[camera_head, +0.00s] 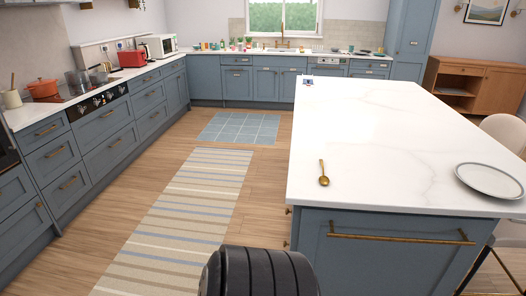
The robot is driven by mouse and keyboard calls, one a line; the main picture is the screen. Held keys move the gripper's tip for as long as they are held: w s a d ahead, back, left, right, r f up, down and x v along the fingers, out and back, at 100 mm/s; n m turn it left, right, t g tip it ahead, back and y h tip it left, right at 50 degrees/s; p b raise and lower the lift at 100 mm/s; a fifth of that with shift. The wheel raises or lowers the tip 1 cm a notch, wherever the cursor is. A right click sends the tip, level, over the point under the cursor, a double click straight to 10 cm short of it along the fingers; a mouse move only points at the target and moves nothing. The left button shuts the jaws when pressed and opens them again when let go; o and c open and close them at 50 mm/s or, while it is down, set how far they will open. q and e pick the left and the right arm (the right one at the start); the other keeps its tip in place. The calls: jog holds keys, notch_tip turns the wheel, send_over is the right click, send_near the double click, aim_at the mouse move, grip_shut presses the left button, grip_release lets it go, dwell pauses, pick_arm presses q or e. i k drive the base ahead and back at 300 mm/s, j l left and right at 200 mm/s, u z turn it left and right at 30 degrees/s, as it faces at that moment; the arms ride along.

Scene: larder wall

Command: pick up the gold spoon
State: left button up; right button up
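The gold spoon (323,174) lies flat on the white top of the kitchen island (400,130), near its front left corner. Its bowl points toward me and its handle points away. Nothing covers it. Neither my left nor my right gripper shows in the head view. A dark ribbed part, which looks like mine, stands at the bottom middle, below and left of the island's front.
A white plate (489,179) lies at the island's right edge. A small blue item (308,82) is at the island's far left corner. A striped rug (180,215) lies on the open floor between the island and the left counter (100,108). A pale chair (505,131) stands right.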

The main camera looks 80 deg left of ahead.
aim_at(324, 180)
jog(key=u, duration=2.2)
jog(key=i+j+u, duration=0.2)
jog(key=i, duration=0.75)
jog(key=k+l, duration=0.05)
jog(key=l, duration=0.05)
